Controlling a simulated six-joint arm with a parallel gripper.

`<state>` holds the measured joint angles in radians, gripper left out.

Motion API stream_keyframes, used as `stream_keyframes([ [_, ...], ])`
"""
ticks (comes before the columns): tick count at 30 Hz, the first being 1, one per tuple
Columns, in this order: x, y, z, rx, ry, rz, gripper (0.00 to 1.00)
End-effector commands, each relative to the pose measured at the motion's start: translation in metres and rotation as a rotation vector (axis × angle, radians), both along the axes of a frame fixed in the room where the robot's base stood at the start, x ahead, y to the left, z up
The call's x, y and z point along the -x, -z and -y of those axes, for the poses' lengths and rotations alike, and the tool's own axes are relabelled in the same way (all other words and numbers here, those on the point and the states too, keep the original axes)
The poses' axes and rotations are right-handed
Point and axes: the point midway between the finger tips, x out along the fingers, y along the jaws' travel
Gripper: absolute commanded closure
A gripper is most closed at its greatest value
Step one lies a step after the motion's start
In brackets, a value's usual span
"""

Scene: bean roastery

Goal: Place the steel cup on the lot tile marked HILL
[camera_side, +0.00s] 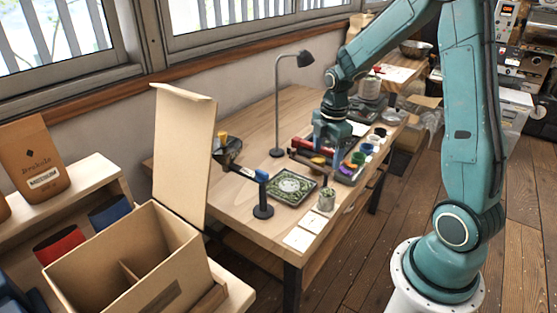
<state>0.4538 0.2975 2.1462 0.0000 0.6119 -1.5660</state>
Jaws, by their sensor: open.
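A small grey metallic cup (326,203) with something green at its top stands near the front edge of the wooden table; it looks like the steel cup. Two pale tiles, a nearer one (298,240) and a farther one (314,219), lie in a row just left of and below the cup. Their markings are too small to read, so I cannot tell which is HILL. Whether the cup stands on another tile is unclear. My gripper (326,153) is open, farther back over the table among small items, apart from the cup. Its fingertips are partly hard to make out.
A dark tray of green beans (292,188) lies left of the cup. A short dark stand (263,208) rises beside it. Several small colored cups (366,149) sit right of my gripper. A desk lamp (281,100) stands behind. An open cardboard box (130,270) is in the left foreground.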

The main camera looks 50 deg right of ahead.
Motion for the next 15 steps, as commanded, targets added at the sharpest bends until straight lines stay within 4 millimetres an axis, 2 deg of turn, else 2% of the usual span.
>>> stream_keyframes([
  [1, 0.001, -0.014, -0.009, 0.004, 0.035, 0.021, 0.31],
  [6, 0.011, -0.050, -0.037, 0.001, 0.178, 0.082, 0.31],
  [15, 0.041, -0.103, -0.083, -0.041, 0.429, 0.189, 0.31],
])
